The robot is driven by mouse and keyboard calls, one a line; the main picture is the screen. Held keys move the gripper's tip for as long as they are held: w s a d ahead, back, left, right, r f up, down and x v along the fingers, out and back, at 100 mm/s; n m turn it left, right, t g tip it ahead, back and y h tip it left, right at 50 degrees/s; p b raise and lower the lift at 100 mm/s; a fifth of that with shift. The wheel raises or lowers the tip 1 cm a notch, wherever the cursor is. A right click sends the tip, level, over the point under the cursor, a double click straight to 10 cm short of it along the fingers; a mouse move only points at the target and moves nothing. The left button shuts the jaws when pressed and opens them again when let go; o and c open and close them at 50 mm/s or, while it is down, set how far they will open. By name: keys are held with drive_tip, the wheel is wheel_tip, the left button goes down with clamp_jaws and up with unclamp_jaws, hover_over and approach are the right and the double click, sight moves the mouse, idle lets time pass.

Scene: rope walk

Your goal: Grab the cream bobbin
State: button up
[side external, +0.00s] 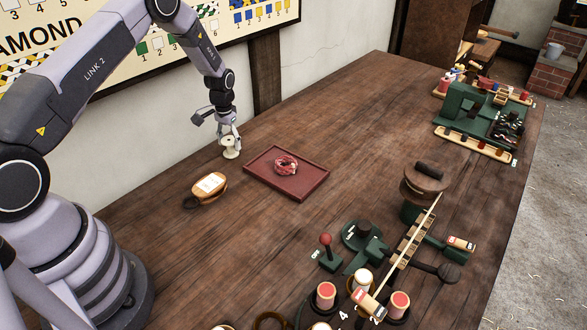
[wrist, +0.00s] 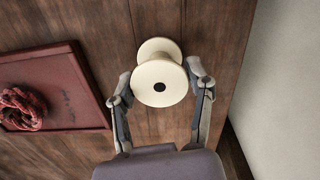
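The cream bobbin (side external: 231,152) stands upright on the wooden table near the wall, left of the red tray. In the wrist view the cream bobbin (wrist: 160,82) shows its round top flange with a dark centre hole. My gripper (side external: 230,135) is right above and around the bobbin's upper part. In the wrist view my gripper (wrist: 160,83) has its two fingers apart, one on each side of the bobbin. The fingertips are close to the flange edges; small gaps seem to show, and I cannot tell any firm contact.
A dark red tray (side external: 310,184) holding a coil of red rope (side external: 286,166) lies right of the bobbin. A wooden brush-like block (side external: 209,186) lies in front. Green machinery (side external: 466,112) and several red-topped spools stand farther right. The table's middle is clear.

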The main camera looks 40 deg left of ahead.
drive_tip(key=c, duration=0.4)
